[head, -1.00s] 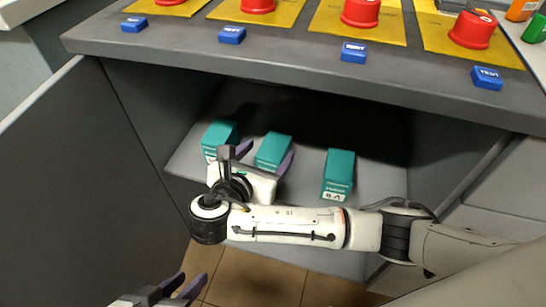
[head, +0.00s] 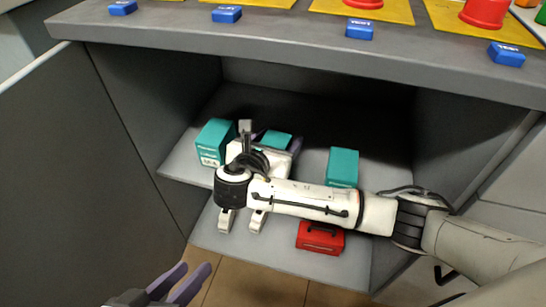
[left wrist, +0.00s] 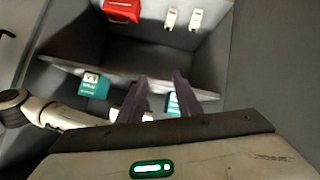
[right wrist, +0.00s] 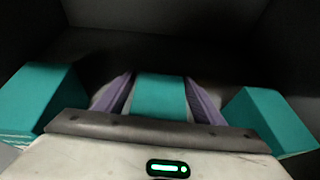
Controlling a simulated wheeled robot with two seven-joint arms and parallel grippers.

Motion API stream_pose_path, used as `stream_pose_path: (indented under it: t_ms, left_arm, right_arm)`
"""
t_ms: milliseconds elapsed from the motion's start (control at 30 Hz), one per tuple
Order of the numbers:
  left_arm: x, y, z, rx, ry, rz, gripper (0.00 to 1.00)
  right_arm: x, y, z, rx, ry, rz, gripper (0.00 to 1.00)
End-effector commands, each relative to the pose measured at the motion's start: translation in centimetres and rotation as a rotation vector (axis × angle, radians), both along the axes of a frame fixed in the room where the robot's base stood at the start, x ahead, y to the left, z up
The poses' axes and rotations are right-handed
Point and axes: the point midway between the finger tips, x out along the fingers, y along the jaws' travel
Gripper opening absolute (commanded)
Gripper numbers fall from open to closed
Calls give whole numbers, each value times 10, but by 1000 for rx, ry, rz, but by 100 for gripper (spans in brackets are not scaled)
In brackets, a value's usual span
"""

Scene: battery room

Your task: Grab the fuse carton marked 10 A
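Three teal cartons stand on the upper shelf of the open cabinet: a left carton (head: 215,140), a middle carton (head: 277,140) and a right carton (head: 342,166). The left one has a white label too small to read surely; the middle label is hidden by my arm. My right gripper (head: 272,142) is around the middle carton. In the right wrist view, its fingers (right wrist: 160,97) stand either side of that carton (right wrist: 160,90), very close, apparently not clamped. My left gripper (head: 180,284) is open and empty, low in front of the cabinet; its fingers also show in the left wrist view (left wrist: 160,98).
A red case (head: 320,238) and two small white items (head: 242,220) are on the lower shelf (head: 285,258). The grey counter (head: 290,52) overhangs the shelf. Cabinet walls close both sides. The left and right cartons flank my right gripper closely.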

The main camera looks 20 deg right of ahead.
Motion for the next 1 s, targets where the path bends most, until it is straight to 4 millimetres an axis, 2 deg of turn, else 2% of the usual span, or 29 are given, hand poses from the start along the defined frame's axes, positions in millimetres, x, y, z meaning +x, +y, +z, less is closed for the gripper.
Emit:
stream_pose_path:
  t_ms: [33,300,567,700,800,1000]
  left_arm:
    - [0,0,0,0,1,0,31]
    - [0,0,0,2,0,0,31]
    - [0,1,2,5,1,1,31]
    - [0,5,5,33,14,1,31]
    - [-3,12,-14,90,68,1,31]
    - [-8,23,-29,161,117,2,31]
  right_arm:
    - [0,0,0,0,0,0,53]
    - [0,1,2,0,-3,0,10]
    - [0,1,6,1,-4,0,10]
    - [0,1,27,1,-4,0,10]
    - [1,1,49,2,-6,0,10]
    - [1,0,85,1,-5,-1,10]
